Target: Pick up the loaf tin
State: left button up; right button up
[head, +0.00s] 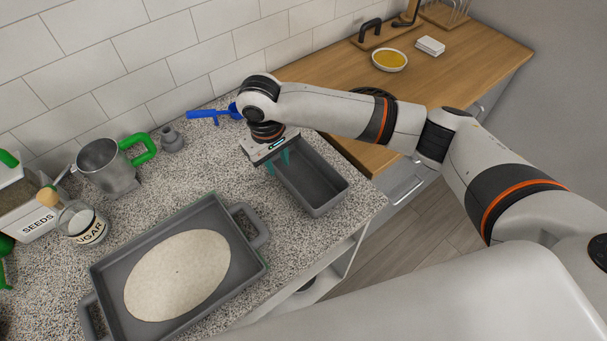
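The loaf tin (316,182) is a dark grey, deep rectangular pan, upright on the speckled counter near its right end. My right gripper (278,163) points down at the tin's far left end. Its two teal fingers are apart, with a gap between them, near the tin's end rim. I cannot tell whether either finger touches the tin. The gripper body hides part of the tin's far end. My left gripper is not in view.
A grey roasting tray (262,271) holding a pale oval slab (178,275) stands in front. A wooden counter (455,75) lies beyond.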

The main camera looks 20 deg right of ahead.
aim_at(285, 187)
jog(key=f, duration=0.2)
jog(key=f+p, duration=0.1)
jog(key=f, duration=0.1)
jog(key=shift+w+d, duration=0.1)
jog(key=shift+d, duration=0.1)
jog(key=shift+d+f, duration=0.1)
jog(key=shift+f, duration=0.2)
jog(key=f, duration=0.1)
jog(key=f+p, duration=0.1)
jog(key=f, duration=0.1)
jog(key=shift+w+d+f+p, duration=0.1)
jog(key=shift+d+f+p, duration=0.15)
jog(key=shift+f+p, duration=0.1)
jog(key=shift+f, duration=0.4)
grip_shut()
